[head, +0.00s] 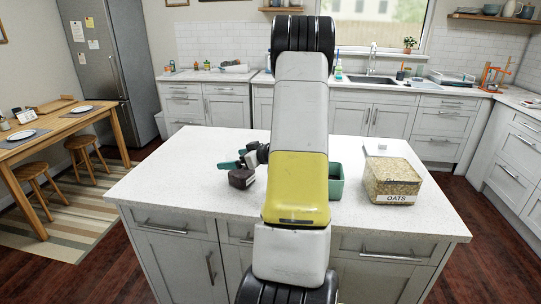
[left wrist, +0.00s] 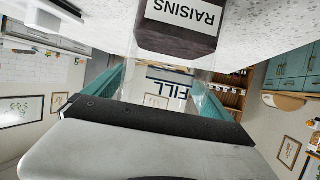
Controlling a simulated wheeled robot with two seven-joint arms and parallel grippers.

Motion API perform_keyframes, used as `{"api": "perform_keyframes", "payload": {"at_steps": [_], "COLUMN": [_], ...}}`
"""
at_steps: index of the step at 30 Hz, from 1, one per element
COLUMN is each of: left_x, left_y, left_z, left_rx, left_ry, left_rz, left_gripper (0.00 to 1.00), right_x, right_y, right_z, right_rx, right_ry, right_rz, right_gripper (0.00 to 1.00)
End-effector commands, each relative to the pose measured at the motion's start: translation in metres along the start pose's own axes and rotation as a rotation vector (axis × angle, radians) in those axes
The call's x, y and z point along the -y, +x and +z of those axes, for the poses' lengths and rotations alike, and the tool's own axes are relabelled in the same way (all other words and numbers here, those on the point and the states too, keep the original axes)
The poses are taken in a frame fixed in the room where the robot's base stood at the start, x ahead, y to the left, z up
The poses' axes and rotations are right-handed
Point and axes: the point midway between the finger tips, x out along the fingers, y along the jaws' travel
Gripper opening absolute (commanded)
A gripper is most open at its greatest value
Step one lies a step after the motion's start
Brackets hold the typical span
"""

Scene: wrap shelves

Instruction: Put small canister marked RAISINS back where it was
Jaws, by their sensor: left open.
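The small canister marked RAISINS (head: 241,179) stands on the island countertop, left of my arm in the head view. In the left wrist view the canister (left wrist: 178,38) appears upside down at the top, dark, with a white label. My left gripper (head: 238,163) has teal fingers and is at the canister's upper part. In the left wrist view the fingers are apart, one on each side of a clear area below the dark part. Whether they touch the canister I cannot tell. My right gripper is not in view.
A large canister marked OATS (head: 392,180) stands on the right of the island countertop (head: 190,160). A green container (head: 336,182) is partly hidden behind my arm. A small white item (head: 379,147) lies near the back edge. The countertop's left side is clear.

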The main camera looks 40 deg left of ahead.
Motion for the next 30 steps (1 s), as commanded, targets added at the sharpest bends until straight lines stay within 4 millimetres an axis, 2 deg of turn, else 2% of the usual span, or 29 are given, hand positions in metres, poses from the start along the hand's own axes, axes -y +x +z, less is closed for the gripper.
{"api": "perform_keyframes", "payload": {"at_steps": [5, 8, 15, 21, 30], "left_x": [-0.001, -0.002, -0.001, -0.001, -0.002], "left_y": [-0.008, -0.024, -0.077, -0.109, -0.123], "left_z": [-0.003, -0.003, -0.003, -0.003, -0.003], "left_rx": [0.001, 0.001, 0.000, 0.000, 0.005], "left_ry": [0.001, 0.000, 0.000, -0.001, -0.002], "left_rz": [0.003, 0.005, 0.005, 0.003, 0.012], "left_gripper": [0.94, 0.94, 0.94, 0.94, 0.94], "right_x": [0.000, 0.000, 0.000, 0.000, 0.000], "right_y": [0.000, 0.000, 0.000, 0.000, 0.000], "right_z": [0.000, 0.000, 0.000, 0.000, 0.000], "right_rx": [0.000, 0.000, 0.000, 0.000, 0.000], "right_ry": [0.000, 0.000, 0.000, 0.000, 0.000], "right_rz": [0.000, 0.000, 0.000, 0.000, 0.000], "right_gripper": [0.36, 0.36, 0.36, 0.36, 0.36]}}
